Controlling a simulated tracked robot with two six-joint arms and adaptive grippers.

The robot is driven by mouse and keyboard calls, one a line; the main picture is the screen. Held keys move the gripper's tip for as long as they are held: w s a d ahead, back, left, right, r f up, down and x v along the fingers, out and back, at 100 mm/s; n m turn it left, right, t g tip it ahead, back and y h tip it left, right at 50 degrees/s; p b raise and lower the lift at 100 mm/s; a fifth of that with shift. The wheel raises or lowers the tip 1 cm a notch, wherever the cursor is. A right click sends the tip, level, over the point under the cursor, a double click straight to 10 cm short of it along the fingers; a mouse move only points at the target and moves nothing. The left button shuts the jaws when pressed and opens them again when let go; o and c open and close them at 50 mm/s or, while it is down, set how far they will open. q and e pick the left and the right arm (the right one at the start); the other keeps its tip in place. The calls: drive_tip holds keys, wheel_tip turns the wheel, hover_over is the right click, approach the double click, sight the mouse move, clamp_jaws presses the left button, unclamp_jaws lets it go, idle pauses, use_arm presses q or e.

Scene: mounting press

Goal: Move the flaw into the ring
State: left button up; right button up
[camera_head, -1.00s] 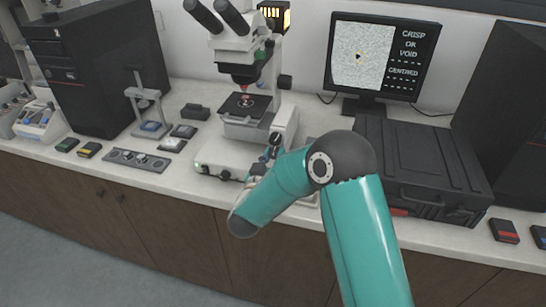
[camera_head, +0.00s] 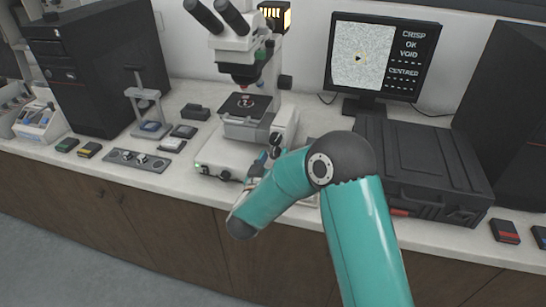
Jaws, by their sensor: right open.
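The monitor (camera_head: 376,97) at the back shows a grey speckled image with a small dark flaw (camera_head: 358,58) near its middle. A thin yellow ring (camera_head: 362,58) is drawn there, and the flaw appears inside or at its edge; it is too small to tell. The microscope (camera_head: 246,70) stands at the centre, with a small round sample on its stage (camera_head: 244,105). My right gripper (camera_head: 275,147) is at the stage's knobs on the microscope's right side, partly hidden by my teal arm. Its jaws are open around or beside a knob. My left gripper is out of view.
A black case (camera_head: 425,165) lies right of my arm. A small press stand (camera_head: 146,105), dark blocks and a grey control strip (camera_head: 137,160) lie left of the microscope. Black towers stand at both sides. The counter's front edge runs below my arm.

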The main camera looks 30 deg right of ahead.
drive_tip(key=v, duration=1.1)
drive_tip(key=shift+s+a, duration=0.25)
idle(1.3)
